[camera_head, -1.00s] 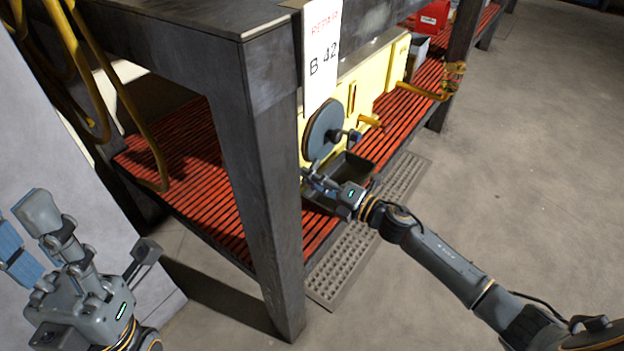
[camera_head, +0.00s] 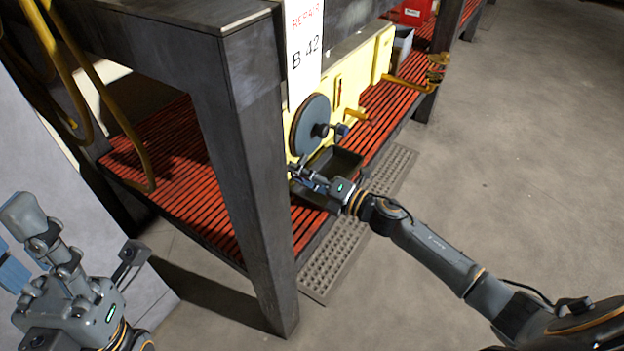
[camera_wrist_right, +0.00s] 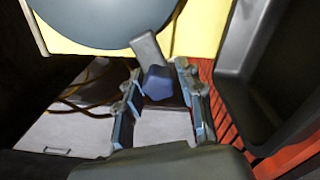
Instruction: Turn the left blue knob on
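A dark blue knob (camera_wrist_right: 157,83) with a grey lever-like piece (camera_wrist_right: 148,48) shows in the right wrist view, in the gap between my right fingers, near their tips. I cannot tell if the fingers touch it. My right gripper (camera_head: 301,173) is open, below the round grey disc (camera_head: 309,125) on the yellow machine (camera_head: 376,60). Its two fingers stand apart in the right wrist view (camera_wrist_right: 158,90). Another bluish knob-like part (camera_head: 341,130) sits right of the disc's hub. My left gripper (camera_head: 30,240) is at the lower left, partly cut off, away from the machine.
A dark tray (camera_head: 345,160) stands close to the right gripper. The machine rests on a red slatted shelf (camera_head: 185,165). The floor at right (camera_head: 520,170) is clear.

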